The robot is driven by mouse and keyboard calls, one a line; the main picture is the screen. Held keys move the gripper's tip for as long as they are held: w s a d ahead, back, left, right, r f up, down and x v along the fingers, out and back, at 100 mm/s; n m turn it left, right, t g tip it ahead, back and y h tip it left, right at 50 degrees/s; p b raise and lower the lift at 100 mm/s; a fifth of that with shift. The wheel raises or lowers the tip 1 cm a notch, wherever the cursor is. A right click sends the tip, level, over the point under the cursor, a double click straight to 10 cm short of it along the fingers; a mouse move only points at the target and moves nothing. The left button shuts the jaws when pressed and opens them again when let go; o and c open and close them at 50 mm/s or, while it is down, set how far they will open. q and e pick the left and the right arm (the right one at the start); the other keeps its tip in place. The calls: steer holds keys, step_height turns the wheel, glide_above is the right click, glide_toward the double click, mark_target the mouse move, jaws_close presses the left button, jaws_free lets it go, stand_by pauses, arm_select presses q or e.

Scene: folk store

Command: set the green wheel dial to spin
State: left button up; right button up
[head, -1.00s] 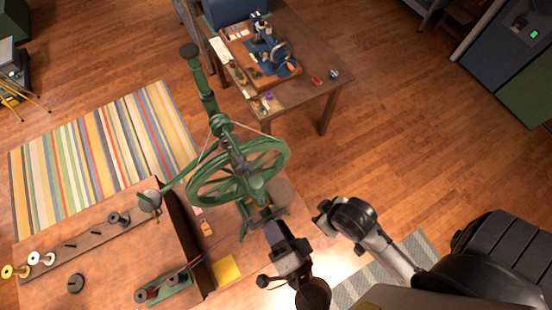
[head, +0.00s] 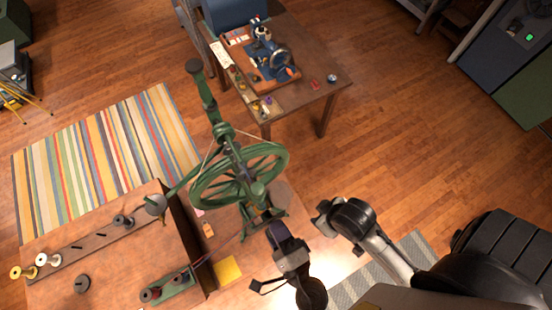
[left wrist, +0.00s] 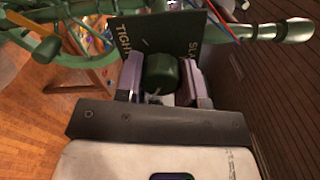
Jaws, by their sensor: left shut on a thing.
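The green spinning wheel (head: 240,175) stands upright on the workbench in the head view. In the left wrist view, a dark green round knob (left wrist: 161,72) sits in front of a dark green plate (left wrist: 165,32). The plate has "TIGHT" on the left and a partly hidden word starting "SLA" on the right. My left gripper (head: 285,240) is at the foot of the wheel; in its wrist view its purple-grey fingers (left wrist: 163,82) are shut on the knob from both sides. My right gripper (head: 324,216) seems to be the dark arm end to the right; its jaws are unclear.
A yellow paper (head: 228,270) lies in front of the wheel. A table (head: 315,95) with a blue sewing machine (head: 270,45) stands behind. A striped rug (head: 100,150) covers floor at left.

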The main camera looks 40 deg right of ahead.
stand_by(0.4)
arm_select(q)
steer(key=o, duration=0.9)
steer(key=shift+s, duration=0.2)
steer(key=shift+s+a+b, duration=0.3)
steer(key=shift+s+b, duration=0.6)
steer(key=shift+s, duration=1.35)
steer(key=shift+s+a+b, duration=0.3)
steer(key=shift+s+b, duration=0.6)
steer(key=shift+s, duration=1.3)
steer(key=shift+s+a+b, duration=0.3)
steer(key=shift+s+b, duration=0.6)
steer(key=shift+s, duration=1.35)
